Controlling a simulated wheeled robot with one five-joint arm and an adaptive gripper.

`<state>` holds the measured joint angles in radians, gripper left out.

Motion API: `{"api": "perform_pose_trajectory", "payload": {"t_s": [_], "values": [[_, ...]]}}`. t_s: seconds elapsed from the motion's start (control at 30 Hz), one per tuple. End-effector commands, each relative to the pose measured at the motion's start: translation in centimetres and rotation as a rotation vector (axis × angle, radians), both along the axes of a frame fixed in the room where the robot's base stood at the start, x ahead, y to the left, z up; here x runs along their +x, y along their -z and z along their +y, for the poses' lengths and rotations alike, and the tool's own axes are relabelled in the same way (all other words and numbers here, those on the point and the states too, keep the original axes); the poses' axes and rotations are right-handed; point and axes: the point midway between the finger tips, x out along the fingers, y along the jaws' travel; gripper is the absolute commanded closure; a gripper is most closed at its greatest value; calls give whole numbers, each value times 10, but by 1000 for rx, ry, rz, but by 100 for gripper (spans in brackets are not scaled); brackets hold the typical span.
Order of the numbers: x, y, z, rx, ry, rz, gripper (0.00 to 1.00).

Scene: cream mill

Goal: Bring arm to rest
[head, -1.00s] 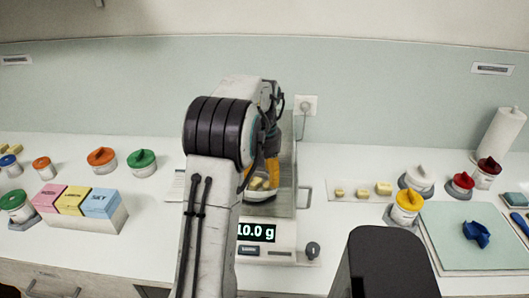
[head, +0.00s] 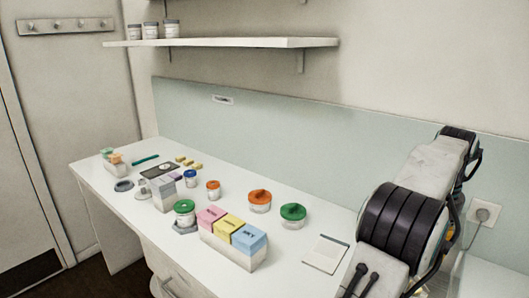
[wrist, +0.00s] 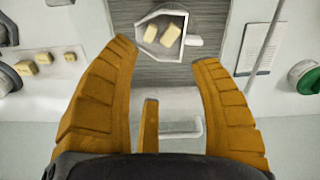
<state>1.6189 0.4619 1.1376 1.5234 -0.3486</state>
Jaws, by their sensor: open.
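My gripper (wrist: 165,55) is open, with its orange fingers spread and nothing between them in the wrist view. A small white pan (wrist: 160,53) holding two pale yellow pieces (wrist: 161,33) lies beyond the fingertips on a grey surface (wrist: 120,16). The gap between fingers and pan cannot be judged well. In the head view my arm stands at the right edge, bent at a black joint, and my gripper is out of sight.
The white counter (head: 150,235) holds jars with orange lids (head: 260,200) and a green lid (head: 293,214). Pink, yellow and blue blocks (head: 234,232) stand on a white holder. A white card (head: 326,253) lies near my arm. A shelf (head: 220,43) hangs above.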

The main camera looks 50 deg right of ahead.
Motion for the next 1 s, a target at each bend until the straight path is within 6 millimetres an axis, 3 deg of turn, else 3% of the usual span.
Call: {"api": "perform_pose_trajectory", "payload": {"t_s": [0.17,0.27,0.4,0.6,0.8,1.0], "values": [[61,-10,21,-28,-113,-1,43],[111,-16,49,-53,-213,-7,43],[174,-21,103,-89,-367,-23,43],[233,-20,196,-139,-586,-62,43],[253,-7,292,-176,-804,-117,43],[243,14,373,-198,-1007,-183,43]]}}
